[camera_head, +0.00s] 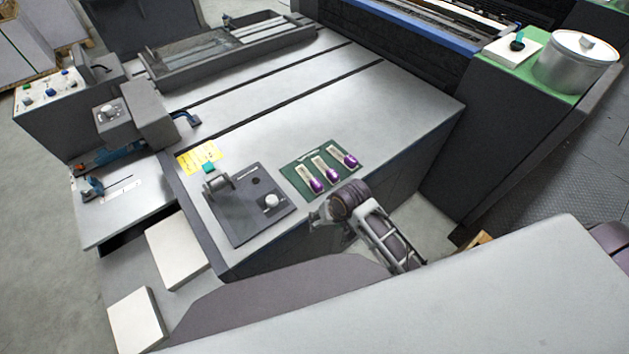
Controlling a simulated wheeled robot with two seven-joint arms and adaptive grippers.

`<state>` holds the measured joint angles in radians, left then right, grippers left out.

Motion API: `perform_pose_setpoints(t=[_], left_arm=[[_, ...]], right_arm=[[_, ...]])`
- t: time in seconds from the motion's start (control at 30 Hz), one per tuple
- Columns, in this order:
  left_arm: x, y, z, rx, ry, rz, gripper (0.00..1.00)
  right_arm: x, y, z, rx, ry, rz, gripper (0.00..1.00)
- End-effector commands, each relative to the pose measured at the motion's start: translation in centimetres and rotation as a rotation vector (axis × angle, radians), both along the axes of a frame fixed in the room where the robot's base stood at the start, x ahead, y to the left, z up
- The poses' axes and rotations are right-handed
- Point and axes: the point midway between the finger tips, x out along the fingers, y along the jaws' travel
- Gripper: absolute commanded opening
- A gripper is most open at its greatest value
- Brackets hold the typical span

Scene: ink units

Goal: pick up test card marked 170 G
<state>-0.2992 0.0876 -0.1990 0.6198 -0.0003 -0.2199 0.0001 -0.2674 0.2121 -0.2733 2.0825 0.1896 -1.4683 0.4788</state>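My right gripper (320,216) hangs off the front edge of the grey table, just below the mat and apart from the cards. Its fingers are small and partly hidden by the wrist, so their opening is unclear. My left gripper is not in view.
A dark plate device (245,212) with a round knob stands left of the mat, beside yellow notes (199,156). A long dark tray (210,62) lies at the back. A silver pot (578,66) stands at the upper right. The table's middle is clear.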

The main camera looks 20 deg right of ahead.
Motion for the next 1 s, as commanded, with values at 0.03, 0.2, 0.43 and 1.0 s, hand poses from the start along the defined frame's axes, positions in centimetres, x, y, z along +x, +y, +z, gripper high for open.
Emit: perform_pose_setpoints(t=[0.03, 0.2, 0.43, 1.0], left_arm=[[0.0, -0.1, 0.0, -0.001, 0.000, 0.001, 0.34], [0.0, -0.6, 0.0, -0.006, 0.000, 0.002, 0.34], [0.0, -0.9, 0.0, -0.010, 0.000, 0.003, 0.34], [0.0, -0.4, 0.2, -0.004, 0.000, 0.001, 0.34]], right_arm=[[0.1, 0.1, 0.2, 0.003, 0.000, -0.002, 0.65], [0.5, 0.4, 0.5, 0.013, 0.008, -0.020, 0.65], [1.2, 1.1, 1.0, 0.034, 0.018, -0.054, 0.65], [4.7, 3.7, 4.7, 0.114, 0.116, -0.275, 0.65]])
